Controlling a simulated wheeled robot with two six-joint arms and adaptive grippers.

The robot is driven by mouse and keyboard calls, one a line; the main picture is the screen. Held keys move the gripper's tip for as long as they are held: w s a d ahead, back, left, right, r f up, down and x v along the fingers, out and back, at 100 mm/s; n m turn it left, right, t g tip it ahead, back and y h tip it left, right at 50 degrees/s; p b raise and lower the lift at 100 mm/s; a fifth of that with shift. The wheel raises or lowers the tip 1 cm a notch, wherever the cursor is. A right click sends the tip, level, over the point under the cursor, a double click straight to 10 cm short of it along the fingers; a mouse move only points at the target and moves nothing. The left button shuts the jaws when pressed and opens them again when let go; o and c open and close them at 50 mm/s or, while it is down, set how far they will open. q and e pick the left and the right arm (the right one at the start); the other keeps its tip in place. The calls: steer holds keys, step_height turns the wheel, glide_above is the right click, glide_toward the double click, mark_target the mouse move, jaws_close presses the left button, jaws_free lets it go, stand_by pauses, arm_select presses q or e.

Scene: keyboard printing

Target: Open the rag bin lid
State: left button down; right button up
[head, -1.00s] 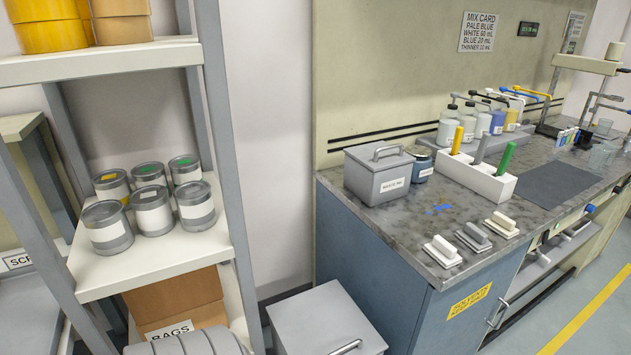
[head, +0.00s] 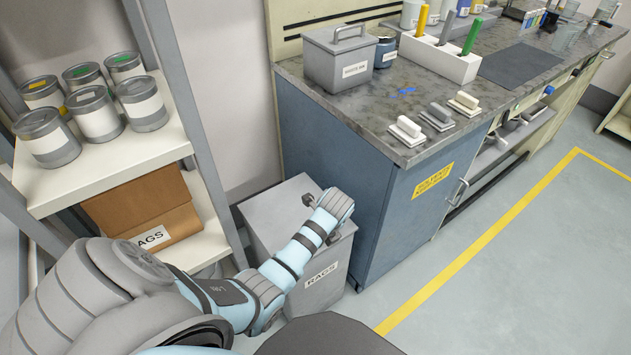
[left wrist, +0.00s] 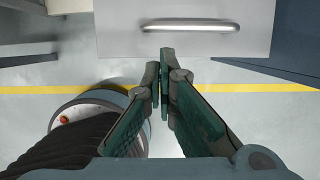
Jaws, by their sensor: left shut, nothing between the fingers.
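The rag bin is a grey box with a flat grey lid (head: 268,208) and a RAGS label (head: 322,274) on its front. It stands on the floor between the shelf and the blue cabinet. The lid looks closed. Its pale bar handle (left wrist: 190,26) shows clearly in the left wrist view. My left arm reaches across the bin in the head view, and its wrist hides part of the lid. My left gripper (left wrist: 165,72) is shut and empty. In the left wrist view its fingertips overlap the lid's edge, just short of the handle; height above it is unclear. My right gripper is not in view.
The blue cabinet (head: 345,180) stands close to the bin's right. The shelf (head: 110,172) with paint cans and a cardboard box (head: 150,215) stands close on the left. A lidded grey box (head: 347,62) sits on the worktop. The floor right of the cabinet is clear.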

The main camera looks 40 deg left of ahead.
arm_select(q)
steer(key=b+x, duration=0.3)
steer(key=x, duration=0.4)
steer(key=shift+w+f, duration=0.1)
steer(key=shift+f, duration=0.3)
